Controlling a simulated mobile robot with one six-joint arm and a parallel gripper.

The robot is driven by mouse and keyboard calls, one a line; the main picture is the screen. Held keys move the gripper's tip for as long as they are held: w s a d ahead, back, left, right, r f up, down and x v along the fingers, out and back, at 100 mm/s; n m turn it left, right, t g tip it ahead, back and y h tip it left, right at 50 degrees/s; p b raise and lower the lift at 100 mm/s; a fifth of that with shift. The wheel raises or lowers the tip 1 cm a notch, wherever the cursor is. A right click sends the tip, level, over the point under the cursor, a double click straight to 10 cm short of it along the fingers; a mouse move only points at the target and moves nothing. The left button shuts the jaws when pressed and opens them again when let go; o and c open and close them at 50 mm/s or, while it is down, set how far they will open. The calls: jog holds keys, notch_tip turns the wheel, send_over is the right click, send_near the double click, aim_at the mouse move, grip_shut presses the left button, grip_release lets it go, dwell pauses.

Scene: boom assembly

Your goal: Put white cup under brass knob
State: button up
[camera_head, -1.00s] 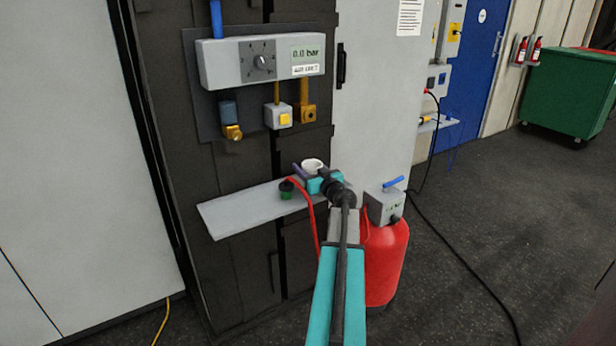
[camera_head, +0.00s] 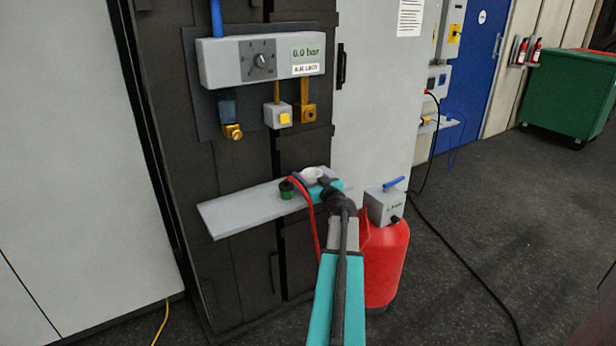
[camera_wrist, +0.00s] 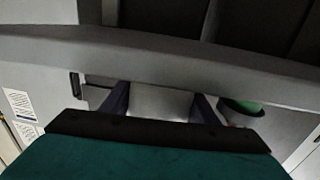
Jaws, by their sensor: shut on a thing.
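The white cup (camera_head: 312,174) is at the right part of the grey shelf, and its white side shows between the two dark fingers in the wrist view (camera_wrist: 160,102). My gripper (camera_head: 307,177) is shut on it. Whether the cup touches the shelf or hangs just above it, I cannot tell. A brass knob (camera_head: 232,132) sits below a dark blue fitting at the left of the wall panel, up and left of the cup. Another brass fitting (camera_head: 307,114) hangs at the panel's right.
The grey shelf (camera_head: 235,212) is bare at its left. A green-and-black connector (camera_head: 287,189) with a red hose stands just left of the cup. A red tank (camera_head: 385,262) stands to the right. A grey control box (camera_head: 225,66) is above.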

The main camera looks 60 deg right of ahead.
jog(key=shift+f, duration=0.1)
jog(key=o, duration=1)
jog(key=shift+o, duration=0.2)
jog(key=v, duration=1.2)
